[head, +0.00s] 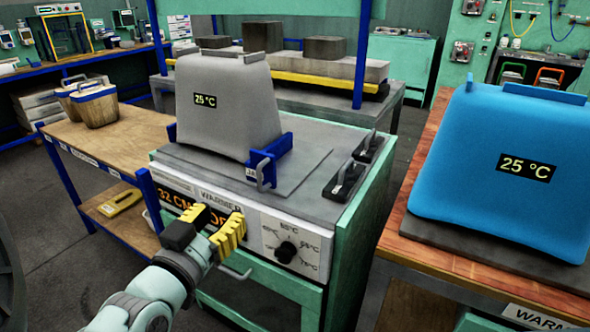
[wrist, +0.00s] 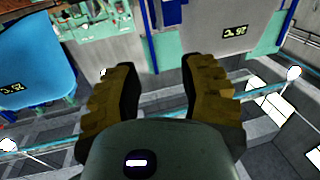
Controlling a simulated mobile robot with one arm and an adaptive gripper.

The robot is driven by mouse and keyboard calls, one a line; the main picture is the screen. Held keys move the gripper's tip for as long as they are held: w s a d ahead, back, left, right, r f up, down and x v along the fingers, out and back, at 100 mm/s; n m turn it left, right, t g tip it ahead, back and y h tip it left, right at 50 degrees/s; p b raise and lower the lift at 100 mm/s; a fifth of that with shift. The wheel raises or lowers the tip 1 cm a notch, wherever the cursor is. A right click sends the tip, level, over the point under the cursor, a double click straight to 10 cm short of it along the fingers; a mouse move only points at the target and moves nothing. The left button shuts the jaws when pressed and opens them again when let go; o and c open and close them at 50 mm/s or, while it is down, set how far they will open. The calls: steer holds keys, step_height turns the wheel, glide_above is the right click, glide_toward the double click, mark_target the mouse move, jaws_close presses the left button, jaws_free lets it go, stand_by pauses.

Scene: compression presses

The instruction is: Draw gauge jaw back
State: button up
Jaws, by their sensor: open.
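The gauge jaw appears to be the blue bracket with a grey handle (head: 264,166) on the warmer's top. It stands against the lower right side of a grey tapered bin (head: 222,110) marked 25 °C. My gripper (head: 215,222) is open and empty in front of the warmer's front panel, lower and nearer than the jaw. It hides part of the orange display that begins "32 CM". In the wrist view my gripper (wrist: 163,82) has its yellow fingers spread with nothing between them. A grey bin (wrist: 225,50) shows beyond the fingers there.
The warmer (head: 315,195) has a dial and black-based handles (head: 352,168) on its right. Wooden buckets (head: 97,105) sit on the left table. A blue post rises behind the warmer.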

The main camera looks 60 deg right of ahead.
mark_target(258, 170)
steer(key=b+x, duration=0.1)
steer(key=x, duration=1.5)
steer(key=shift+s+r, duration=0.1)
steer(key=shift+a, duration=0.1)
stand_by(0.4)
jaws_close()
stand_by(0.3)
